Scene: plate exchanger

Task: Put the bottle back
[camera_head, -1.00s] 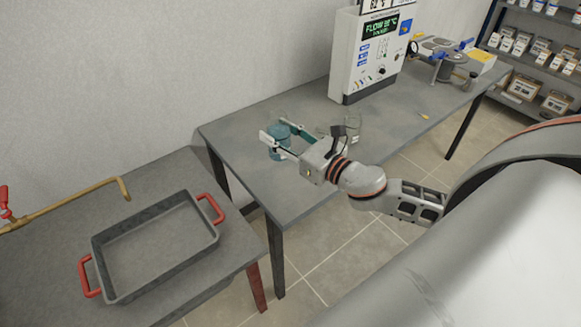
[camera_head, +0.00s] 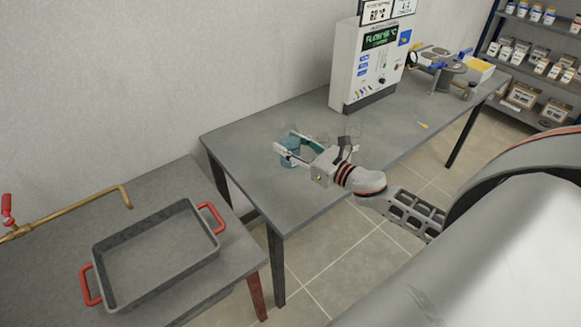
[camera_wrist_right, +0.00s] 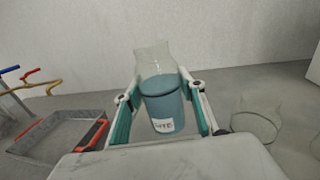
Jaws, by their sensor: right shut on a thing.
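The bottle (camera_head: 290,151) is clear glass with blue-green liquid inside. In the right wrist view the bottle (camera_wrist_right: 160,88) stands upright between the fingers, with a white label on its front. My right gripper (camera_head: 287,149) is shut on the bottle, near the left part of the grey table (camera_head: 245,180). It also shows in the right wrist view (camera_wrist_right: 162,115). I cannot tell whether the bottle's base touches the table. My left gripper is not in view.
A clear glass vessel (camera_wrist_right: 257,122) stands to the right of the bottle. A control unit (camera_head: 370,65) with a display stands at the back of the table. A grey tray with red handles (camera_head: 155,255) sits on the lower table at left, beside a brass pipe (camera_head: 70,208).

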